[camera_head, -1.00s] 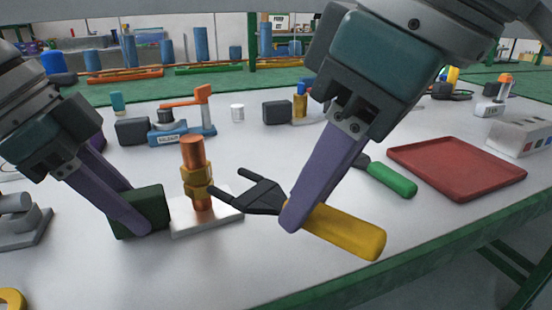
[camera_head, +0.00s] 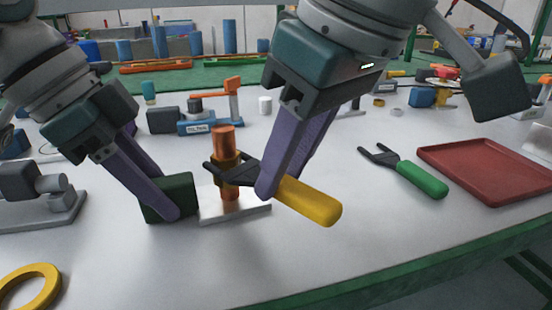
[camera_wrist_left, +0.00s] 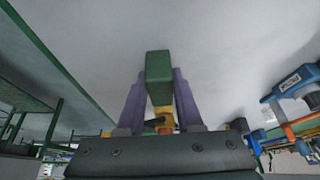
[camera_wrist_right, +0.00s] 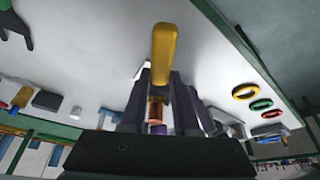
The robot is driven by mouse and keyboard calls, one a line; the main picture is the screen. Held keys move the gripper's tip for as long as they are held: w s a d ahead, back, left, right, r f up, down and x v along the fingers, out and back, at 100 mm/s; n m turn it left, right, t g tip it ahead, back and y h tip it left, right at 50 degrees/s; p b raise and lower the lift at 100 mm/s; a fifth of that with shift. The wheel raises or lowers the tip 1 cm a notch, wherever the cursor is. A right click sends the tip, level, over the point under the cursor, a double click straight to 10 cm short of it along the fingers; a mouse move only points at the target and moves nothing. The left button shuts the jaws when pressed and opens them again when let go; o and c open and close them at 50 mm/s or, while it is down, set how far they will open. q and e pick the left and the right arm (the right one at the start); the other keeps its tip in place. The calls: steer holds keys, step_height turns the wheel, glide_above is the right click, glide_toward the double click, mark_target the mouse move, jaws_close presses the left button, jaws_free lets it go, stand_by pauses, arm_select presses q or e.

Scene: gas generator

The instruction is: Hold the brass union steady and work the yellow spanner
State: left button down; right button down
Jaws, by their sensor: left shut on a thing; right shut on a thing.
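The brass union (camera_head: 223,170) sits on an upright copper pipe (camera_head: 223,140) that rises from a pale base plate (camera_head: 240,212). My left gripper (camera_head: 165,208) is shut on a dark green block (camera_head: 183,197) at the plate's left edge; the block also shows in the left wrist view (camera_wrist_left: 158,66). My right gripper (camera_head: 275,190) is shut on the yellow spanner (camera_head: 312,203). Its dark forked jaws (camera_head: 238,172) are at the union, seemingly around it; exact seating cannot be told. The yellow handle shows in the right wrist view (camera_wrist_right: 163,50).
A green-handled spanner (camera_head: 420,178) lies to the right, beside a red tray (camera_head: 480,172). A blue vice-like tool (camera_head: 200,127) with an orange handle stands behind the pipe. A yellow ring (camera_head: 30,290) lies at front left. The front middle of the table is clear.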

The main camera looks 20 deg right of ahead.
steer(key=shift+s+a+m+h, duration=0.2)
steer(key=shift+a+m, duration=0.2)
steer(key=shift+m, duration=0.15)
steer(key=shift+s+a+m+h, duration=0.2)
steer(key=shift+a+m, duration=0.2)
steer(key=shift+m, duration=0.15)
steer(key=m, duration=0.1)
steer(key=a+m, duration=0.1)
steer(key=a+m+h, duration=0.1)
steer(key=shift+s+a+t, duration=0.25)
steer(key=shift+t, duration=0.05)
steer(key=a+m+h, duration=0.1)
steer(key=a+m, duration=0.1)
steer(key=m, duration=0.1)
steer(key=shift+a, duration=0.25)
steer(key=shift+w+a+m+h, duration=0.2)
steer(key=shift+a+m+h, duration=0.45)
steer(key=shift+m, duration=0.55)
steer(key=shift+w, duration=0.1)
steer(key=shift+n+y, duration=0.25)
steer(key=shift+n, duration=0.15)
steer(key=shift+s+a, duration=0.3)
steer(key=shift+s, duration=0.55)
steer(key=shift+s+a, duration=0.35)
steer(key=shift+s, duration=0.55)
steer(key=shift+s+a, duration=0.3)
steer(key=shift+s, duration=0.55)
